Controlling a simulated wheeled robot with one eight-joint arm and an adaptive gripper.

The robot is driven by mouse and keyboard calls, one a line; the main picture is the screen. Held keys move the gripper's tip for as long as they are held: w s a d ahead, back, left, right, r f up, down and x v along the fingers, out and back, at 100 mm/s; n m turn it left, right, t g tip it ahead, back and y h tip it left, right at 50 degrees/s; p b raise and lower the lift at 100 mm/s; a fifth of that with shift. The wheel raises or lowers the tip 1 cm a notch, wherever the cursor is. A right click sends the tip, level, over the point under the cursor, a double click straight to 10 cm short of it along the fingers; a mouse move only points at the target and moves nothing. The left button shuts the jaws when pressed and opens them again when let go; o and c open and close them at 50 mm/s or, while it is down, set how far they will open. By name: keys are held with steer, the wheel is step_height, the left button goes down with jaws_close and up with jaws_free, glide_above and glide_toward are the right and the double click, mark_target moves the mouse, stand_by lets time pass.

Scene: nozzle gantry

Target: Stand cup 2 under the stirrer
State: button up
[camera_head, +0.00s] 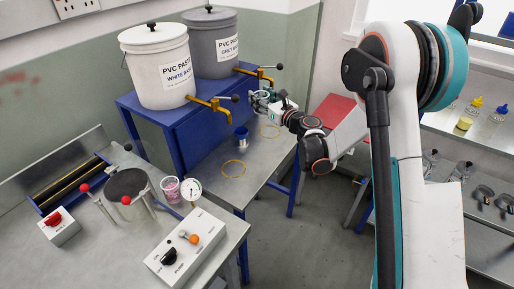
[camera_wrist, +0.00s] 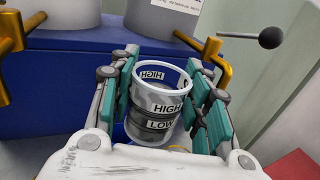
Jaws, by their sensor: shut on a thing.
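A clear cup (camera_wrist: 150,122) with HIGH and LOW bands sits between the green finger pads of my gripper (camera_wrist: 160,78) in the wrist view. My gripper is shut on it, and the cup's lower part looks dark grey. I cannot read a number on it. In the head view my gripper (camera_head: 263,102) is above the far bench, near the taps, and the cup is small and partly hidden by the fingers. A stirrer is not clearly identifiable; a round metal drum (camera_head: 128,188) with red-knobbed levers stands on the near bench.
White (camera_head: 160,72) and grey (camera_head: 213,45) PVC paste buckets with brass taps stand on a blue stand (camera_head: 190,130). A small blue cup-like thing (camera_head: 241,140) and yellow rings (camera_head: 234,169) are on the far bench.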

steer(key=shift+w+a+f+n+g+y, duration=0.15)
steer(key=shift+a+f+n+y, duration=0.1)
steer(key=shift+a, duration=0.15)
steer(key=shift+w+a+f+n+g+y, duration=0.15)
steer(key=shift+a+f+y, duration=0.1)
steer(key=shift+a, duration=0.15)
steer(key=shift+f+b, duration=3.5)
steer(key=shift+f, duration=6.2)
steer(key=shift+r, duration=0.1)
steer(key=o, duration=1.1)
steer(key=shift+o, duration=0.2)
